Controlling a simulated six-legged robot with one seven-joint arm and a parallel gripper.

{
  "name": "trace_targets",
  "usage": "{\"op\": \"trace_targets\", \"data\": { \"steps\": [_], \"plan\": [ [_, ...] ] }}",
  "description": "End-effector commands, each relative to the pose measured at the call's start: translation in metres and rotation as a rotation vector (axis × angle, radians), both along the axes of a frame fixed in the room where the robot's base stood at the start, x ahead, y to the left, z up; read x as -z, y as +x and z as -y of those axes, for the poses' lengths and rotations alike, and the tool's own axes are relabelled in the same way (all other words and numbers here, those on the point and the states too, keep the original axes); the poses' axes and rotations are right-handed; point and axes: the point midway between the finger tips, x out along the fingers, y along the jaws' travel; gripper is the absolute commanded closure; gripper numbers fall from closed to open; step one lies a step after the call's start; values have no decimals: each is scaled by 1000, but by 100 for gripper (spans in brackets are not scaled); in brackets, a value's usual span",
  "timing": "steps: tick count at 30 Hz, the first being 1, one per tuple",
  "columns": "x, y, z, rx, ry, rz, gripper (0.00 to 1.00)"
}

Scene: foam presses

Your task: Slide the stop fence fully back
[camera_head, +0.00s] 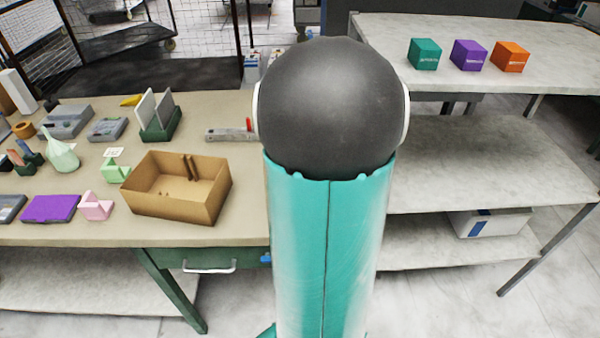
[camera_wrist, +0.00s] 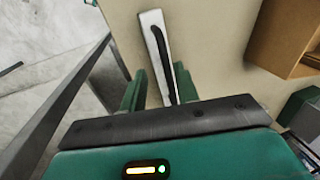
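A flat, light metal bar (camera_wrist: 150,28) with a long dark strip (camera_wrist: 161,58) along it lies on the beige table top in the wrist view. I cannot tell for certain which part is the stop fence. A grey metal piece with a red upright part (camera_head: 228,134) lies on the table in the head view, partly hidden by my arm; it may be the same thing. My gripper (camera_wrist: 160,88) has its two green fingers apart, one on each side of the bar's near end, with the dark strip between them. Whether they touch it is unclear.
An open cardboard box (camera_head: 180,190) stands on the table left of my arm, and a cardboard box (camera_wrist: 285,35) shows at right in the wrist view. A green rack with upright plates (camera_head: 158,115) stands behind it. A shelf (camera_head: 480,85) holds three coloured boxes at right.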

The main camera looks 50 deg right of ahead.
Motion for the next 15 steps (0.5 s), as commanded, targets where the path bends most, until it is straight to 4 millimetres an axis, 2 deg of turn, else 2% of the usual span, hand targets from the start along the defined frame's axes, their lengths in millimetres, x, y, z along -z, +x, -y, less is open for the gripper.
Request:
{"op": "trace_targets", "data": {
  "steps": [8, 11, 15],
  "plan": [
    [-2, 2, -1, -3, 1, 2, 69],
    [-10, 1, 0, -4, -1, 3, 69],
    [-33, -2, 3, -4, -2, 4, 69]
  ]
}}
